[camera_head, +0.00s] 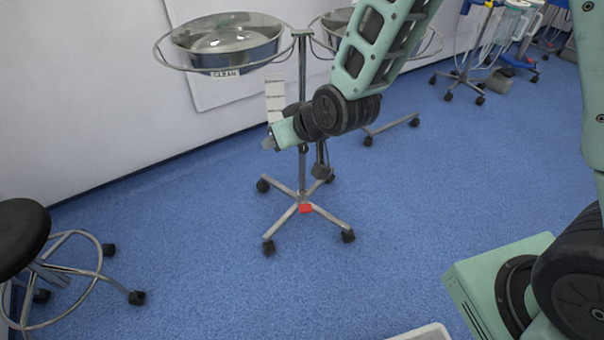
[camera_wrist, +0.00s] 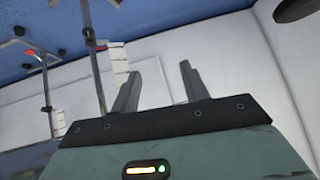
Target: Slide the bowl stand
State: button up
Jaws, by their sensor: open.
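The bowl stand (camera_head: 302,80) is a steel pole on a wheeled base with a red tag. A ring at its top left holds a steel bowl (camera_head: 222,42) with a label on its side. My wrist hides part of the pole. My gripper (camera_head: 268,143) points left across the pole, below the bowl. In the wrist view, my gripper (camera_wrist: 158,70) has its two fingers apart with only white wall seen between them. A steel pole (camera_wrist: 92,45) shows left of the fingers, and another farther left; I cannot tell which is the near stand's.
A second bowl (camera_head: 338,18) is partly hidden behind my arm, with another wheeled base (camera_head: 390,126) below it. A black stool (camera_head: 22,235) stands at the left. The white wall (camera_head: 90,90) is close behind the stand. Blue floor (camera_head: 200,270) is open in front.

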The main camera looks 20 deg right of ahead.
jog(key=w+d+f+m+t+b, duration=0.1)
jog(key=w+d+f+t+b, duration=0.2)
jog(key=f, duration=0.4)
jog(key=w+d+f+t+b, duration=0.1)
jog(key=w+f+b, duration=0.2)
jog(key=f+b, duration=0.3)
jog(key=w+d+f+m+t+b, duration=0.1)
jog(key=w+d+f+b, duration=0.2)
jog(key=f, duration=0.5)
jog(key=t+h+b, duration=0.3)
jog(key=t+b, duration=0.2)
jog(key=b, duration=0.6)
send_near(304, 160)
jog(key=shift+m, duration=0.4)
jog(key=w+b, duration=0.2)
jog(key=w, duration=0.1)
jog(key=w+b, duration=0.3)
jog(key=w, duration=0.1)
jog(key=w+a+b, duration=0.1)
jog(key=w+b, duration=0.1)
jog(key=w, duration=0.1)
jog(key=shift+w+r+b, duration=0.1)
jog(key=shift+w+b, duration=0.2)
jog(key=shift+b, duration=0.1)
jog(key=shift+w+a+r, duration=0.1)
jog(key=shift+w, duration=0.3)
grip_shut()
